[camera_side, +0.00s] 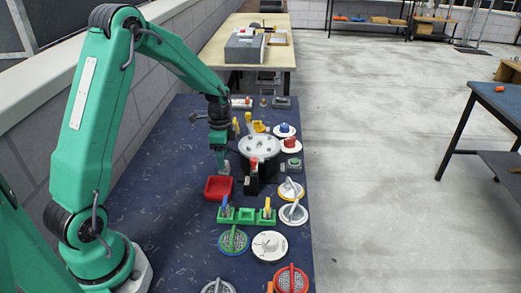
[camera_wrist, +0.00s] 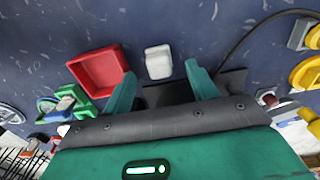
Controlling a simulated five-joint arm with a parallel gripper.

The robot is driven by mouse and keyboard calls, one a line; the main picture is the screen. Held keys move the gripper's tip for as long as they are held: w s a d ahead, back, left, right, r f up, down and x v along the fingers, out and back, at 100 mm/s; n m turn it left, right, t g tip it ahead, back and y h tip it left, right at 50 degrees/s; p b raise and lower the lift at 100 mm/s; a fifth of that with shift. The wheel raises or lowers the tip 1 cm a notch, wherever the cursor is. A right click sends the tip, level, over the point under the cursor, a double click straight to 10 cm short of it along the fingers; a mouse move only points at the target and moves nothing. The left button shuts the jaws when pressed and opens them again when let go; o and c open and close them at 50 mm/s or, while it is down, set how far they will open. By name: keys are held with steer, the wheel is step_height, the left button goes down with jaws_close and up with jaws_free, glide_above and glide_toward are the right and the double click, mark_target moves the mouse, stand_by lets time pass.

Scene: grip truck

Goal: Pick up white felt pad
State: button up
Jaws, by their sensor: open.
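The white felt pad (camera_wrist: 158,62) is a small pale block with rounded corners, lying on the dark blue table in the wrist view. It shows just ahead of the gap between my fingertips, and nothing holds it. My gripper (camera_wrist: 160,71) is open, with one green finger on each side and nothing between them. In the side view my gripper (camera_side: 221,165) points down over the table, behind the red tray. I cannot make out the pad in the side view.
A red square tray (camera_wrist: 97,72) lies left of the pad, close to my left finger; it also shows in the side view (camera_side: 218,188). A grey round device (camera_side: 259,146) stands right of my gripper. Green blocks (camera_side: 245,215) and several dials crowd the right side. The table's left part is clear.

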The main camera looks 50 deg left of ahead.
steer(key=shift+f, duration=1.7)
steer(key=c, duration=1.1)
steer(key=shift+o, duration=0.2)
steer(key=shift+r, duration=0.1)
steer(key=shift+r, duration=4.95)
